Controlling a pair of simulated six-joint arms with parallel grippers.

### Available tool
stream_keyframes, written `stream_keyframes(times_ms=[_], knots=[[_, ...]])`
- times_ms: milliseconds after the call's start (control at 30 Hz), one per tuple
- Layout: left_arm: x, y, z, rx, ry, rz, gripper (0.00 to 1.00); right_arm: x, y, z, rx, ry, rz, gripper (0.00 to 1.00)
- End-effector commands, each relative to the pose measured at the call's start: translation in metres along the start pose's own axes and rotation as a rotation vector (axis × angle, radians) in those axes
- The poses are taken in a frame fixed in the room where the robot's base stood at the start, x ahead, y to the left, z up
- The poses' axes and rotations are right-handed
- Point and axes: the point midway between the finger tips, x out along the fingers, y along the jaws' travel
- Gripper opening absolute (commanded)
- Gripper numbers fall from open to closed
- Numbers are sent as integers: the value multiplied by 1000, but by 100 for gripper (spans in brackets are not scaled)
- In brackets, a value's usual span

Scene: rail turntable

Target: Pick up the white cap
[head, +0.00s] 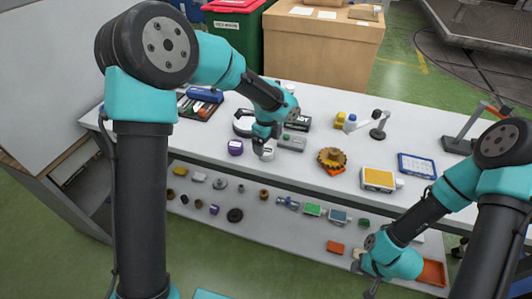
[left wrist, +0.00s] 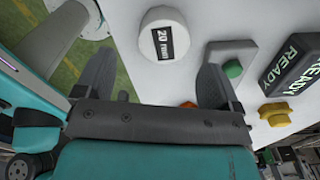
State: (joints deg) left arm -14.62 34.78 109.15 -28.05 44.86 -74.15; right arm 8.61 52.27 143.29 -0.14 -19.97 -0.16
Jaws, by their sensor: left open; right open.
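The white cap (left wrist: 166,22), a round piece with a black "20 mm" label, lies on the white table top in the left wrist view.
A grey box with a green button (head: 291,142) and a black "READY" display (left wrist: 294,66) stand close right of the cap. An orange gear (head: 332,158) sits further right. The lower shelf (head: 270,218) holds several small parts.

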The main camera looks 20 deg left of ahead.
Motion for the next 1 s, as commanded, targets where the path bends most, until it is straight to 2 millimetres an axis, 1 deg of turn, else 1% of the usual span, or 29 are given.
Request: stream_keyframes(times_ms=[133, 300, 433, 567, 967, 1000], knots=[[11, 0, 1, 0, 0, 3, 88, 0, 0, 0, 0, 0, 0, 43], [34, -3, 2, 0, 0, 4, 88, 0, 0, 0, 0, 0, 0, 43], [48, -3, 2, -1, 0, 2, 88, 0, 0, 0, 0, 0, 0, 43], [52, -3, 2, 0, 0, 0, 88, 0, 0, 0, 0, 0, 0, 43], [51, -3, 2, 0, 0, 0, 88, 0, 0, 0, 0, 0, 0, 43], [51, -3, 1, 0, 0, 0, 87, 0, 0, 0, 0, 0, 0, 43]])
